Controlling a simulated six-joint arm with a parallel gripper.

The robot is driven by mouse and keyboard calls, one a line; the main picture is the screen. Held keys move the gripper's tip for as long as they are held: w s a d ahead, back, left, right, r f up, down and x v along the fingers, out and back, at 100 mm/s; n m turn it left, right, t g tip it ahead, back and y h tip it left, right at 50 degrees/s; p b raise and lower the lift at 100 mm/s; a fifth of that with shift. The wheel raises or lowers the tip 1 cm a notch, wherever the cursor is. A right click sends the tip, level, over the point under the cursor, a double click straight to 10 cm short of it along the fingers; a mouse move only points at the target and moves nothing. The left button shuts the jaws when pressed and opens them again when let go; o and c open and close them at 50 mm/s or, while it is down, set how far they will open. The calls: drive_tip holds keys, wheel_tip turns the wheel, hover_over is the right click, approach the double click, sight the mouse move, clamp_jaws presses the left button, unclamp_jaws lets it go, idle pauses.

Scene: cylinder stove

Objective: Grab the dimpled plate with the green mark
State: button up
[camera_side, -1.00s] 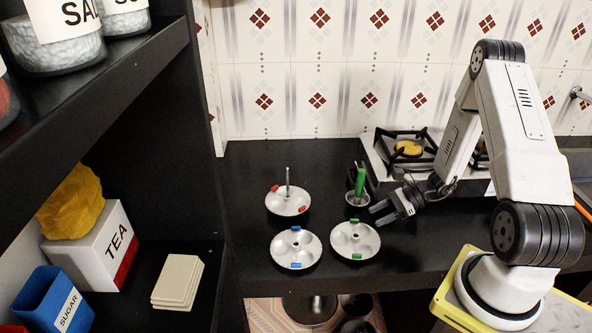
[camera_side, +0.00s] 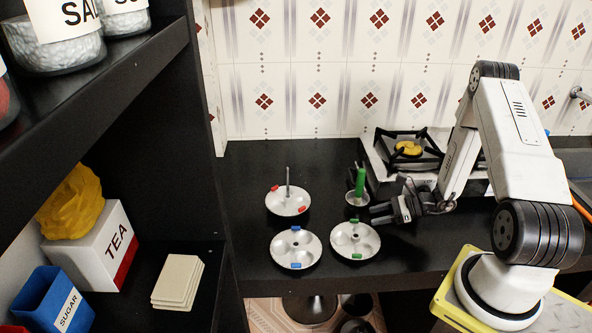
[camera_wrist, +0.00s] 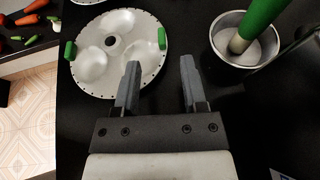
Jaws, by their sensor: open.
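The dimpled plate with green marks (camera_side: 355,241) lies on the black counter, nearest the arm of the plates. In the wrist view the same plate (camera_wrist: 95,66) is at upper left, with green tabs on two opposite sides and a dark hole in its middle. My gripper (camera_side: 376,214) is open and empty, low over the counter just behind and right of this plate. In the wrist view its two fingers (camera_wrist: 160,75) point between the plate and a metal cup, with the left fingertip close to or over the plate's rim.
A metal cup with a green handle (camera_side: 358,190) stands just behind my gripper. It also shows in the wrist view (camera_wrist: 220,50). A blue-marked plate (camera_side: 283,250) and a red-marked plate with a rod (camera_side: 279,206) lie left. The stove (camera_side: 380,152) stands behind. The counter's front edge is near.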

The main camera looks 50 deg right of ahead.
sight(360, 223)
drive_tip(key=shift+x, duration=2.55)
drive_tip(key=shift+w+d, duration=0.1)
clamp_jaws()
